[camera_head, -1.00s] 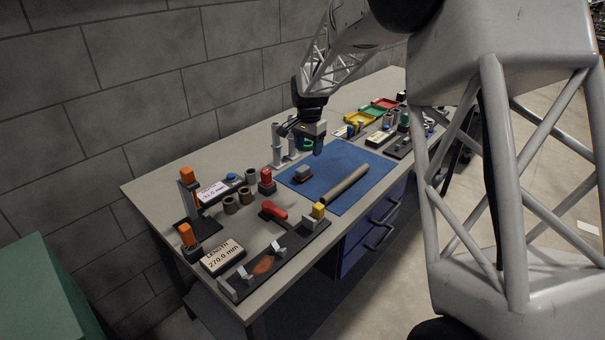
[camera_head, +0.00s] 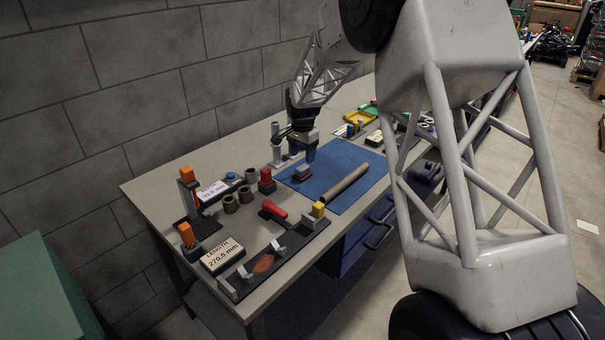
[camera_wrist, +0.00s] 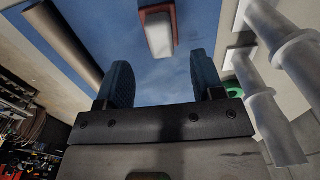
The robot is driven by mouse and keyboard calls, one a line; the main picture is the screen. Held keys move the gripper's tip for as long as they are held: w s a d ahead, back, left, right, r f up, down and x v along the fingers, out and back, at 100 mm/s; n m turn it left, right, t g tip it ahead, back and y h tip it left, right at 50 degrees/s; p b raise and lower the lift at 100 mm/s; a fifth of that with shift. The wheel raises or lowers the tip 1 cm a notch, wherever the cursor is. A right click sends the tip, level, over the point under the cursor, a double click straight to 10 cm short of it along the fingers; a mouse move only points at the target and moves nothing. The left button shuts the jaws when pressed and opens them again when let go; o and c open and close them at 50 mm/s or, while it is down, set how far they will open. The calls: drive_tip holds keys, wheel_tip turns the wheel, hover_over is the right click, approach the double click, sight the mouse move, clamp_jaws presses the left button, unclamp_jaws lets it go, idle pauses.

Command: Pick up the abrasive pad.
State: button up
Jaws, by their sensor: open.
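The abrasive pad, a small grey block with a reddish part (camera_head: 303,173), lies on the left part of the blue mat (camera_head: 338,160). In the wrist view the pad (camera_wrist: 158,32) shows at the top, ahead of and roughly between my fingers. My gripper (camera_head: 311,153) is above the mat, close to the pad and just behind it. In the wrist view my gripper (camera_wrist: 161,78) has its two blue fingers apart with nothing between them. The gap in height to the pad is hard to judge.
A brown tube (camera_head: 345,183) lies on the mat right of the pad. Grey posts (camera_head: 277,143) stand left of my gripper, and in the wrist view grey posts (camera_wrist: 283,70) are close on the right. A red-topped block (camera_head: 266,178) stands left of the mat.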

sight(303, 167)
drive_tip(key=shift+f, duration=0.4)
drive_tip(key=shift+f, duration=0.15)
drive_tip(key=shift+f, duration=2.5)
drive_tip(key=shift+c, duration=0.3)
drive_tip(key=c, duration=0.9)
